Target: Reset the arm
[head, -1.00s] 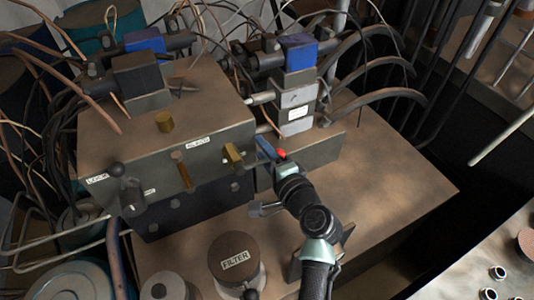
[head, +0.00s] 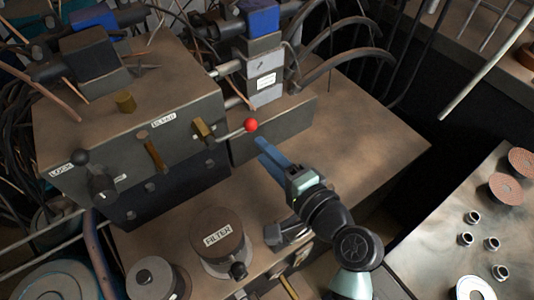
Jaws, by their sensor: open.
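My gripper (head: 272,150) is in the head view, right of centre, at the end of my dark and pale green arm. Its blue fingers point up and left toward the hydraulic block (head: 140,135). It is open, with nothing seen between the fingers. The fingertips are apart from the red-knobbed lever (head: 249,125), which sticks out to the right from a brass fitting (head: 204,130) on the block's front.
A filter canister (head: 218,240) labelled FILTER stands in front of the block. A valve stack (head: 264,75) with hoses rises behind. At right, a metal table (head: 440,240) holds flap discs (head: 507,187) and several small metal rings (head: 472,217).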

